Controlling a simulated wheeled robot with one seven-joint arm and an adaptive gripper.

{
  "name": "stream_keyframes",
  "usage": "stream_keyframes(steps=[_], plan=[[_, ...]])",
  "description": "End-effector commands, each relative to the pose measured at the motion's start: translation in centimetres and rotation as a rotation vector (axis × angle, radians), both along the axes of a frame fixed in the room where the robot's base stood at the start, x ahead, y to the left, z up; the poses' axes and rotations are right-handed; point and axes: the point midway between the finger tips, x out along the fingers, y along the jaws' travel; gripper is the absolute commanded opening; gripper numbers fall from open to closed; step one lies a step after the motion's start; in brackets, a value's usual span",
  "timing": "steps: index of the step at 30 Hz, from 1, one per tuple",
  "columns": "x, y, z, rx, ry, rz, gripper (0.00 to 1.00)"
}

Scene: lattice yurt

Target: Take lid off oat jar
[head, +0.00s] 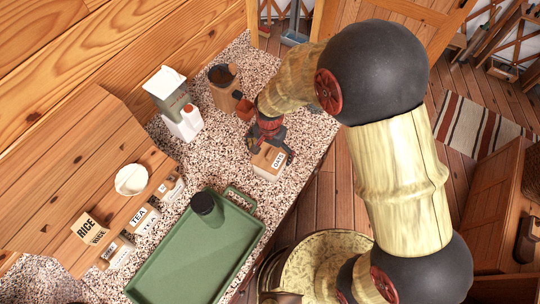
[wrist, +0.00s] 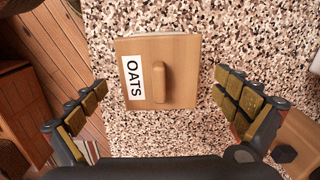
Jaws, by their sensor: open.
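The oat jar (head: 267,172) is a squat pale box standing on the speckled counter, near its right edge. Its wooden lid (wrist: 184,52) is on it, with a raised bar handle (wrist: 161,82) and a white label (wrist: 133,78) reading OATS. My gripper (wrist: 168,100) is open, its fingers apart on either side of the lid in the wrist view, touching nothing that I can see. In the head view my gripper (head: 270,152) is over the jar and hides part of the lid.
A green tray (head: 165,275) holding a dark round object (head: 202,203) lies nearby. Labelled tea and rice containers stand at left under a wooden shelf. A white bottle (head: 186,124) and a brown jar (head: 223,90) stand behind. The counter edge drops to the floor at right.

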Motion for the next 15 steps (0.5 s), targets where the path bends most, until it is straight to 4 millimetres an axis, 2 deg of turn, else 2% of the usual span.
stream_keyframes(steps=[7,15], plan=[[0.0,-0.01,-0.1,0.0,0.0,0.0,0.99],[-0.02,-0.01,-0.09,0.0,0.0,0.0,0.84]])
